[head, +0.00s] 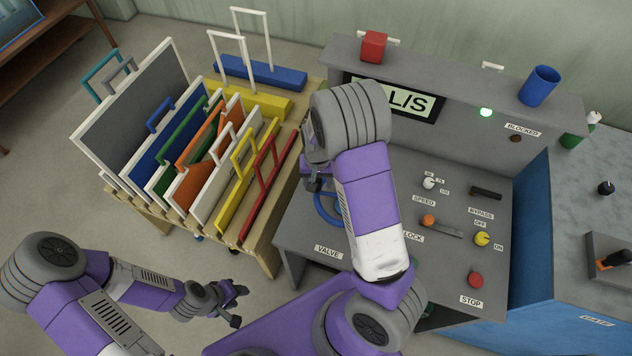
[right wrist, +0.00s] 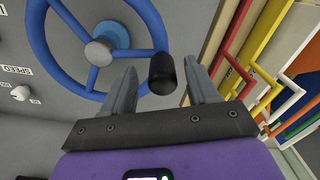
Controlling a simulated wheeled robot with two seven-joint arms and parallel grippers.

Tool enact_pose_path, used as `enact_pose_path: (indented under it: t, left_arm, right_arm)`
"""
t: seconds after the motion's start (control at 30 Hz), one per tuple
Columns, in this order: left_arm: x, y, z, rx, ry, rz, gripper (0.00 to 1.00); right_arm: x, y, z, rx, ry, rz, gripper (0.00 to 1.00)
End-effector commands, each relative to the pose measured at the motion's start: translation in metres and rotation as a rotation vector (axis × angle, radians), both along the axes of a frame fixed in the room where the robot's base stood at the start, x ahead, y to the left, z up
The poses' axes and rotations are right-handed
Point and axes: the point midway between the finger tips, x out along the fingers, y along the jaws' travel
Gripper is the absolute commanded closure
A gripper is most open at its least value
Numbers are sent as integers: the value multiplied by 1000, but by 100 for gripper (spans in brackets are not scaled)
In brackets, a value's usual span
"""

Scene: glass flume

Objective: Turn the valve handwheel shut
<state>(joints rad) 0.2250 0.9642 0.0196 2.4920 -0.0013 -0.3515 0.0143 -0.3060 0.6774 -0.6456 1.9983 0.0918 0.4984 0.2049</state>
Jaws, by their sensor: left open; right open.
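The blue valve handwheel (head: 325,209) is on the grey console by the VALVE label, mostly hidden by my right arm. In the right wrist view the handwheel (right wrist: 40,38) shows its blue rim, spokes, grey hub and a black knob (right wrist: 163,78) on the rim. My right gripper (head: 316,178) is over the wheel. In its wrist view the right gripper (right wrist: 161,84) is open, with the black knob between its fingertips and space seen on both sides; I cannot tell how deep the knob sits. My left gripper (head: 236,304) is open and empty, low at the left, away from the console.
A wooden rack (head: 262,247) of coloured panels with upright handles stands left of the console (head: 300,236). A blue cup (head: 540,86) and red block (head: 374,47) sit on top.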

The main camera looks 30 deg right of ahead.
Motion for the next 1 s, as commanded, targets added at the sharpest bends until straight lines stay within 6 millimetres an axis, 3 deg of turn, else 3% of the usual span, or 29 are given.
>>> enact_pose_path:
  t: [0.2, 0.53, 0.9, 1.0]
  left_arm:
    - [1, 0, -1, 0, -2, 1, 57]
    - [1, 0, -1, 0, -1, 0, 57]
    - [1, 0, -1, 0, -2, 1, 57]
    - [1, 0, -1, 0, -2, 1, 57]
  right_arm:
    - [0, 0, -24, 0, 0, 0, 41]
    - [1, 0, -28, 0, -2, 1, 41]
    - [0, 0, -28, 0, -1, 0, 98]
    - [0, 0, -28, 0, -1, 0, 100]
